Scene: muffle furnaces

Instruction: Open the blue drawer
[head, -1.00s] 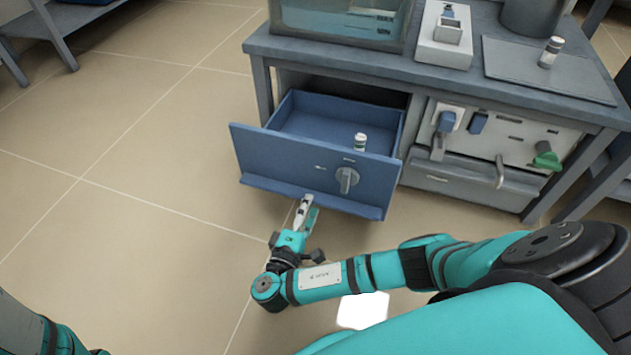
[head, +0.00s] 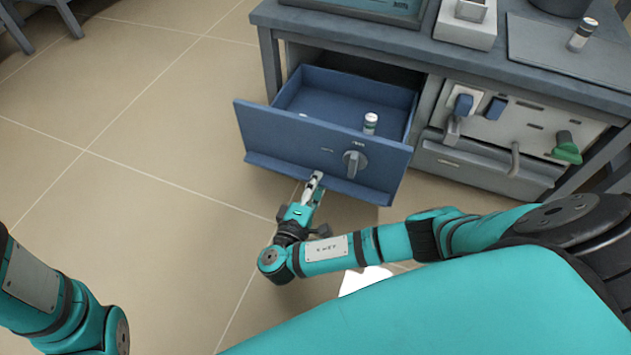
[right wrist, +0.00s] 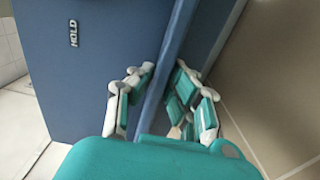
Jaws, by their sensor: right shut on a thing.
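The blue drawer (head: 268,142) is pulled out of the grey bench, and its inside shows. A ledge-like handle (head: 250,160) runs along the bottom of its front, and a grey knob (head: 354,163) sits on the front. A small vial (head: 370,123) stands in the drawer. My right gripper (head: 314,182) is at the ledge's lower edge. In the right wrist view the fingers (right wrist: 158,92) lie on both sides of the ledge (right wrist: 172,60), shut on it. Part of my left arm shows at the lower left, but its gripper is out of view.
The grey bench (head: 440,55) carries a tank, a white block and a vial (head: 582,35) on a mat. Right of the drawer is a panel (head: 505,125) with blue switches and a green knob (head: 567,147). The tiled floor (head: 150,100) left of the drawer is clear.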

